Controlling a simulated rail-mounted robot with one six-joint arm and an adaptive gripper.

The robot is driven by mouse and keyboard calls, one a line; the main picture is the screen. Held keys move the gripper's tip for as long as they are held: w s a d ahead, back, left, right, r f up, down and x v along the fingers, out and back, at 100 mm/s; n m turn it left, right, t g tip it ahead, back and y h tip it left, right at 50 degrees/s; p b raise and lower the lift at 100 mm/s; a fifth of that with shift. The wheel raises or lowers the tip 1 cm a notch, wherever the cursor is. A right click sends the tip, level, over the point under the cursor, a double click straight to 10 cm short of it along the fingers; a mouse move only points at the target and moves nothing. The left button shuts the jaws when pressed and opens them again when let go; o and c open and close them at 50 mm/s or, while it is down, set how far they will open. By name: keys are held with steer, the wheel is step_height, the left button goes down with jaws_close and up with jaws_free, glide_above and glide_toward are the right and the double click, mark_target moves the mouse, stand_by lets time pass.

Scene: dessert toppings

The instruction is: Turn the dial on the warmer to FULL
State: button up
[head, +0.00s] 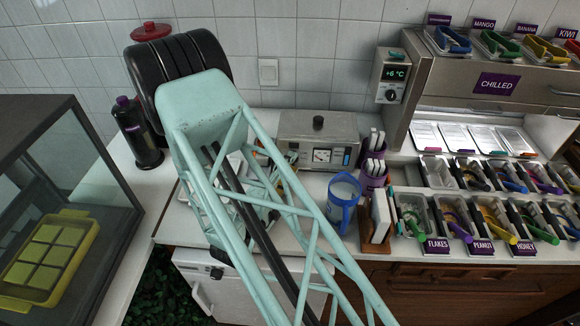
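The warmer appears to be the small stainless steel box (295,125) on the counter against the tiled wall, with a black knob on its lid. Its front has a white-faced gauge or dial (322,155) with a red mark, and a small blue patch to the right of it. The markings are too small to read, and no FULL label can be made out.
A blue jug (343,203), purple cups (373,172) and a wooden holder (376,232) stand right of the warmer. A wall control box (391,75) reads +6°C above a knob. Topping trays with tongs fill the right. A dark bottle (137,131) and glass case (62,190) stand left.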

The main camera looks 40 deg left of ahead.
steer(key=shift+c, duration=0.3)
steer(key=c, duration=0.8)
